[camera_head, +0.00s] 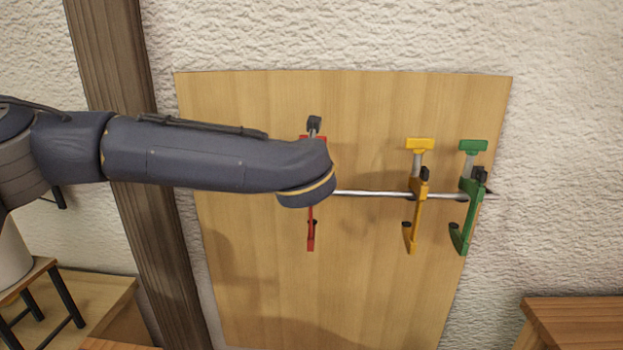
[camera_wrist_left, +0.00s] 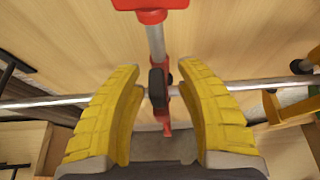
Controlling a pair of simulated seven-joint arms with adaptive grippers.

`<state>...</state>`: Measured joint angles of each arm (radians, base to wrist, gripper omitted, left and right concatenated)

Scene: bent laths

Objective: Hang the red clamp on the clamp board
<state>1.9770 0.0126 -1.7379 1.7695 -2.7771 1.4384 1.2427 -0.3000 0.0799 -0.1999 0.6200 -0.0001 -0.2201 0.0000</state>
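The red clamp (camera_head: 311,238) hangs upright at the metal rod (camera_head: 375,194) on the wooden clamp board (camera_head: 370,110). My left arm covers its middle in the head view. In the left wrist view the red clamp (camera_wrist_left: 151,14) runs down between the two yellow fingers of my left gripper (camera_wrist_left: 160,68). The fingers are open, with a gap on each side of the clamp's dark block. The rod (camera_wrist_left: 262,86) passes across behind the fingers. Whether the clamp rests on the rod cannot be told. My left gripper is hidden in the head view. My right gripper is not in view.
A yellow clamp (camera_head: 420,195) and a green clamp (camera_head: 469,195) hang on the rod to the right. A wooden post (camera_head: 125,90) stands left of the board. A wooden table (camera_head: 580,318) is at lower right. Bare rod shows between the red and yellow clamps.

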